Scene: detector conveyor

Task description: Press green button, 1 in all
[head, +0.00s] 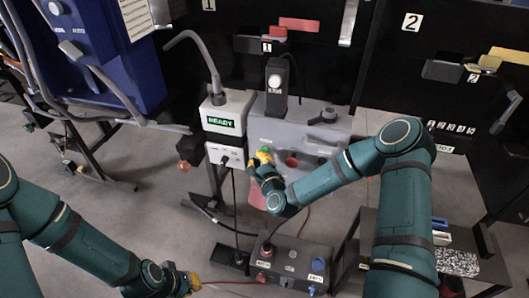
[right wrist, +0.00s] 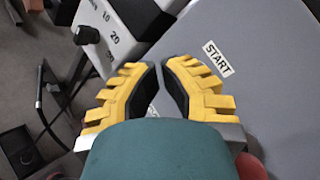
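The grey machine panel (head: 322,117) stands at the middle of the head view. My right gripper (head: 262,157) is over its left front part, with its yellow fingers close together. In the right wrist view the fingertips (right wrist: 160,66) nearly meet, with nothing seen between them. A START label (right wrist: 218,58) lies on the grey surface just right of the fingertips. I cannot make out the green button; my gripper may hide it. A red button (head: 291,161) is right of the gripper. My left gripper (head: 191,282) is low in the head view, its fingers too small to judge.
A box with a green READY display (head: 220,121) stands left of the panel. A black handheld device (head: 276,85) stands behind it. A box with red and blue knobs (head: 292,256) is low in front. A blue cabinet (head: 115,60) is at far left.

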